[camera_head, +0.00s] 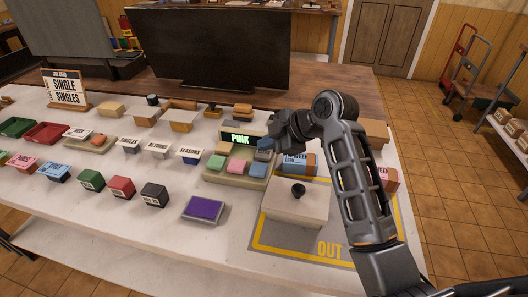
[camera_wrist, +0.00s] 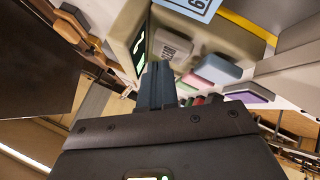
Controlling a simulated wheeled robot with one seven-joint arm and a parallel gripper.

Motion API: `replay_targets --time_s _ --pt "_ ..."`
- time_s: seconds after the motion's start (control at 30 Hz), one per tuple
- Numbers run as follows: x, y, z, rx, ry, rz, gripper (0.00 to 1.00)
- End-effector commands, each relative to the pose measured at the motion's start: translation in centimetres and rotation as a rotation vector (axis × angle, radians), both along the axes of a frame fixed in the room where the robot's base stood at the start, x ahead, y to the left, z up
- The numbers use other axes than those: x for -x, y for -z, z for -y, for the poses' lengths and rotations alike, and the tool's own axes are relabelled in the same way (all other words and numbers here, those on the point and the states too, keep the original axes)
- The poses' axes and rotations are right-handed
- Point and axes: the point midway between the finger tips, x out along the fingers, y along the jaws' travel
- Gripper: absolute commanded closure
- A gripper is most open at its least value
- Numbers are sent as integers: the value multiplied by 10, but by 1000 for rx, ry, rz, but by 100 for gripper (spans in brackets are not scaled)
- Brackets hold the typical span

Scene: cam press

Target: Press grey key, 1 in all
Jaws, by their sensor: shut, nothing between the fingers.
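The keypad (camera_head: 237,180) is a beige console on the white table, with a dark display (camera_head: 240,138) reading PINK in green. Several coloured keys sit on it, among them a green key (camera_head: 222,148), a pink key (camera_head: 233,165) and a blue key (camera_head: 257,170). The grey key (camera_head: 263,155) is at the right of the back row, just below my gripper (camera_head: 266,143). In the wrist view, my gripper (camera_wrist: 158,70) is shut and empty, its tips near the display's edge and a grey labelled key (camera_wrist: 174,48). I cannot tell whether they touch it.
A beige box (camera_head: 296,207) with a black knob stands in front of the keypad, inside the yellow-edged OUT area (camera_head: 328,249). A purple pad (camera_head: 204,208) lies to its left. Labelled boxes and coloured blocks crowd the table's left. A large black monitor (camera_head: 210,48) stands behind.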

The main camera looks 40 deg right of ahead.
Motion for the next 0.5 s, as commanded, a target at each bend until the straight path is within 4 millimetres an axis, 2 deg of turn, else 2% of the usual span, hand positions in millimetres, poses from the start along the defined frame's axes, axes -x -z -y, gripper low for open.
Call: replay_targets --time_s 0.5 --pt "0 6 0 0 0 0 100"
